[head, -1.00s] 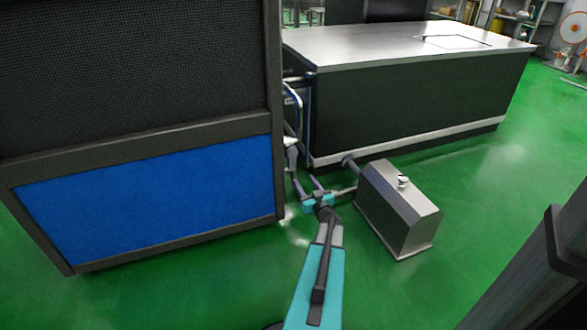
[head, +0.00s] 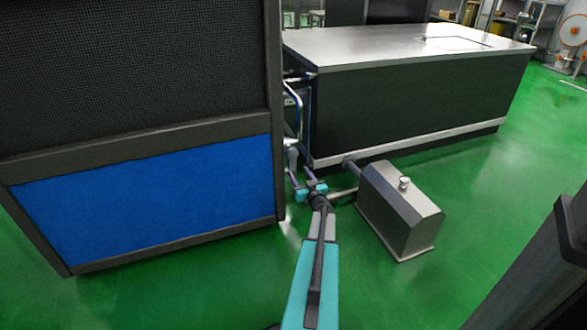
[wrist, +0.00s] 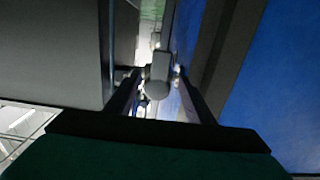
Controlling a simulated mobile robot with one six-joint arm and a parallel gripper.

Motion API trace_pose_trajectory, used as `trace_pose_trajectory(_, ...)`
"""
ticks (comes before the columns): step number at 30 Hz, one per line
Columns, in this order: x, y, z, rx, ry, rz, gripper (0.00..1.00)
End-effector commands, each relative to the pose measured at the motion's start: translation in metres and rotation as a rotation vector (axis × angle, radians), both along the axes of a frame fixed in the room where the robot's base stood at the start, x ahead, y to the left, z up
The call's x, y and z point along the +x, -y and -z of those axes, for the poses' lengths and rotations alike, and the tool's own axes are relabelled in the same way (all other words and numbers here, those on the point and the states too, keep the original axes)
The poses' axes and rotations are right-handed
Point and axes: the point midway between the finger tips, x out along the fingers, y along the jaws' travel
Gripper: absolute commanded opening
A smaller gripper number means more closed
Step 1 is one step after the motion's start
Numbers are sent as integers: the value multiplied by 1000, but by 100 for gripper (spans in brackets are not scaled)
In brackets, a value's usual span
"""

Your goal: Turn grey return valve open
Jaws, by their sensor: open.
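In the wrist view a grey rounded part, seemingly the return valve's handle (wrist: 157,73), sits between the two dark fingers of my gripper (wrist: 157,80). The fingers stand apart on either side of it; I cannot tell if either touches it. In the head view my gripper (head: 302,176) is open in the narrow gap between the blue-panelled cabinet and the dark bench. A grey fitting (head: 291,157) shows just beyond its fingers. The valve's full shape and its setting are hidden in the gap.
The blue-panelled cabinet (head: 150,215) stands close on the left. The dark bench (head: 410,105) with a steel top is behind. A grey metal box (head: 398,210) with a pipe (head: 343,195) stands to the right.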

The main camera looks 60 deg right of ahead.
Motion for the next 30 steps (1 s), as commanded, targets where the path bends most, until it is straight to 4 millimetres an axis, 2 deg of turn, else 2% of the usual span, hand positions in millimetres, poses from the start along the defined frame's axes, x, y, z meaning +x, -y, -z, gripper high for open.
trace_pose_trajectory(3,14,11,3,0,0,-1,48)
trace_pose_trajectory(15,50,37,2,0,0,-1,48)
trace_pose_trajectory(30,57,42,0,0,0,0,48)
